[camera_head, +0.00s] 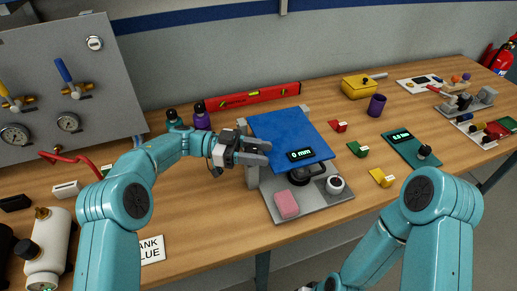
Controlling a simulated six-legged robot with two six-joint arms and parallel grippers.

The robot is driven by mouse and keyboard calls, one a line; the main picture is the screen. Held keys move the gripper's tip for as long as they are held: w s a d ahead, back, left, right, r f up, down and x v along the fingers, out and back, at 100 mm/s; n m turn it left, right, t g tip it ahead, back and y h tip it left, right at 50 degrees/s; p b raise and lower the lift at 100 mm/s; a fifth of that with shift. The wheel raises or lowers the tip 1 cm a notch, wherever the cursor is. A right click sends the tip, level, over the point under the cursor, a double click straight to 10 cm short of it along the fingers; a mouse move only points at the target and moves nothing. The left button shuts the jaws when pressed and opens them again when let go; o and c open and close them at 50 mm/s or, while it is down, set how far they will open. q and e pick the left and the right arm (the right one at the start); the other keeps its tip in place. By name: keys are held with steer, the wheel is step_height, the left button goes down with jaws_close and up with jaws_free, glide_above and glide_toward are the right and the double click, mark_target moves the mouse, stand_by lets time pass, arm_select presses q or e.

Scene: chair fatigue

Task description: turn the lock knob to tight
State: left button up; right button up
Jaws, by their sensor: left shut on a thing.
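The test rig has a blue board (285,132) on grey posts above a grey base plate (290,213). A display (300,155) on the board's front edge reads 0 mm. My left gripper (267,152) is at the board's left edge, by the upper end of the left post (252,177). It is shut on a small part that its fingers hide, and I cannot tell whether this is the lock knob. A round black knob with a pale top (335,184) stands on the base plate, apart from the gripper.
A pink block (287,204) lies on the base plate. Purple (201,117) and dark teal (174,119) bottles stand behind my left wrist. A red level (250,96) lies at the back. Small red (338,126), green (358,149) and yellow (381,177) blocks are to the right.

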arm_select(q)
steer(key=shift+m+g+y, duration=0.3)
steer(key=shift+m+g, duration=0.3)
steer(key=shift+g, duration=0.3)
steer(key=shift+s+r+g, duration=0.1)
steer(key=shift+r+g, duration=0.05)
steer(key=shift+g, duration=0.15)
steer(key=o, duration=1)
steer(key=shift+s+m, duration=0.1)
steer(key=shift+m, duration=0.2)
steer(key=shift+c, duration=0.2)
